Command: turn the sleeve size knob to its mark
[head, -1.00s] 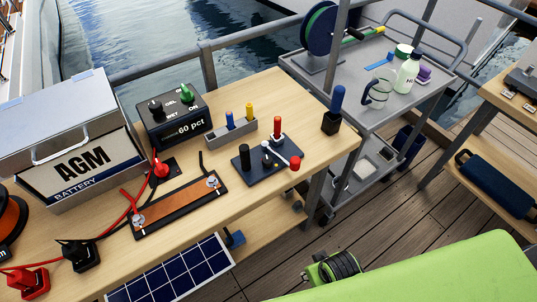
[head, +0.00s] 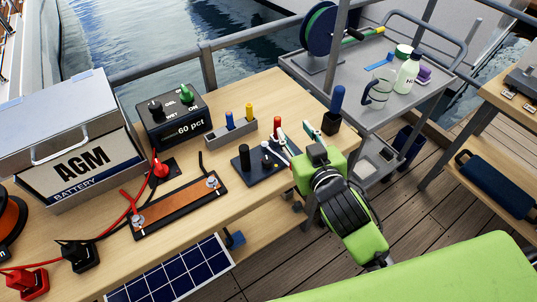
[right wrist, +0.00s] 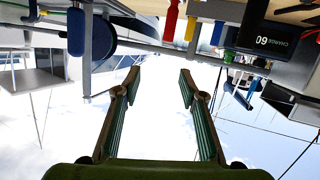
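No sleeve size label or mark is legible, so I cannot tell for certain which part is the sleeve size knob. My right gripper (head: 297,131) is at the plate's right side, its fingers spread and pointing away over the bench. My left gripper is out of view.
A black charger box (head: 175,118) and a grey holder with blue and yellow tools (head: 232,133) stand behind the plate. A blue-handled tool in a black block (head: 332,122) stands close right of my fingers. The battery (head: 80,150) fills the left.

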